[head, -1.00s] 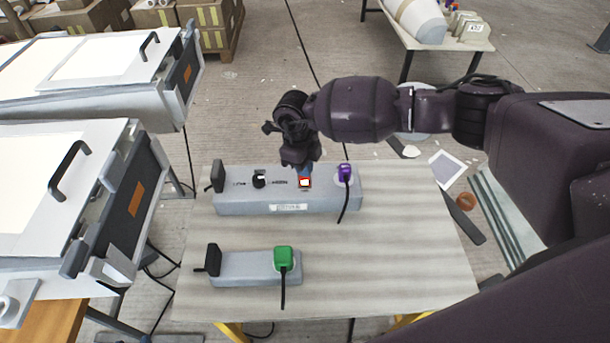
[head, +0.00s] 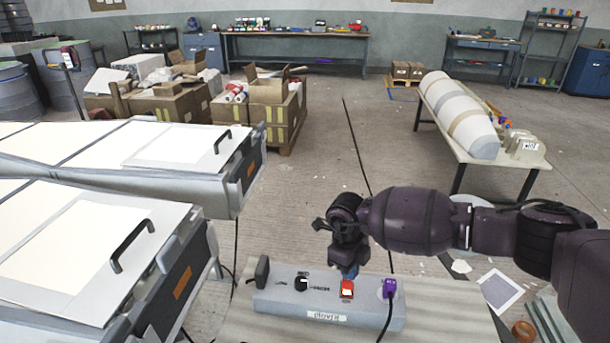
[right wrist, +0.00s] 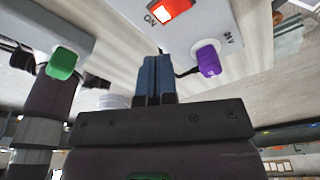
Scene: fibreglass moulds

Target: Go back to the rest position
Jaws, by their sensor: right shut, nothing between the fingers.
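My right gripper (head: 349,271) is just above and behind the grey control box (head: 330,316) on the table, close to its red switch (head: 347,289). In the right wrist view its blue fingers (right wrist: 157,80) are together with nothing between them. The red switch also shows lit in the right wrist view (right wrist: 170,10), apart from the fingertips. A purple plug (head: 389,288) and a black knob (head: 301,283) sit on the same box. My left gripper is not in view.
White moulds with black handles (head: 131,246) stand at the left. A table (head: 515,161) with a long wrapped form stands at the right back. Cardboard boxes (head: 180,105) stand behind.

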